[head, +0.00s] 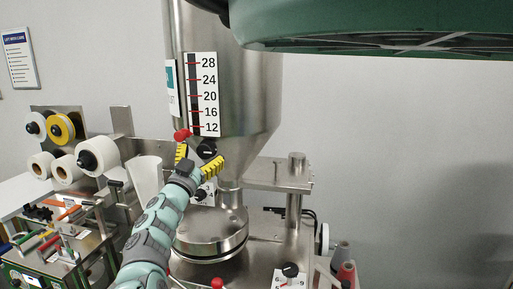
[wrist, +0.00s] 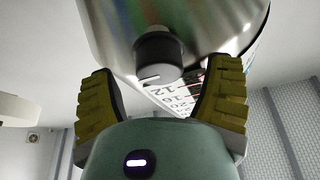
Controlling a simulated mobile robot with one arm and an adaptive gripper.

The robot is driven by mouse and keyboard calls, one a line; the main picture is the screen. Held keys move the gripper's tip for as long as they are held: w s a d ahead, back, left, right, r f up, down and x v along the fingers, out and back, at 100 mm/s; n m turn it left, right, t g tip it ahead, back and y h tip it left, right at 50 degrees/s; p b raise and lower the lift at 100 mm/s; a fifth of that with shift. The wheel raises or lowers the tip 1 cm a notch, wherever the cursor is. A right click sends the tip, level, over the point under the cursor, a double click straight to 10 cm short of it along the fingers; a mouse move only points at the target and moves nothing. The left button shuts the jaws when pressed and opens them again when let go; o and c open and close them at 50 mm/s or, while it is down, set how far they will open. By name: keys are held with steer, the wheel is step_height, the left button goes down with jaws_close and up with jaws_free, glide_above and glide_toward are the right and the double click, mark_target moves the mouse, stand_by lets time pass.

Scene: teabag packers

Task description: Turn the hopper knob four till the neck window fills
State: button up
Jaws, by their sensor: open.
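The steel hopper (head: 245,85) has a white scale (head: 209,95) from 12 to 28 beside a dark vertical strip (head: 192,90). A black knob (head: 207,149) sits low on the hopper. In the wrist view a black knob (wrist: 158,58) with a white pointer line is ahead, between the fingertips. My gripper (head: 198,158) is open, its yellow-padded fingers apart near the knob. It also shows in the wrist view (wrist: 164,72), with gaps between fingers and knob. A small numbered plate (head: 209,187) is partly hidden by my arm. I cannot make out a fill in the neck (head: 231,197).
A red knob (head: 181,135) sits left of the scale's foot. Another black knob (head: 290,270) is on a numbered plate at lower right. Rolls (head: 98,156) and coloured handles stand at left. A green overhead part (head: 380,30) crosses the top. A steel post (head: 296,167) stands right of the hopper.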

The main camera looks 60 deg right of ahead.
steer(key=v, duration=0.9)
steer(key=shift+a, duration=0.3)
steer(key=shift+s+f, duration=0.1)
steer(key=shift+s, duration=0.05)
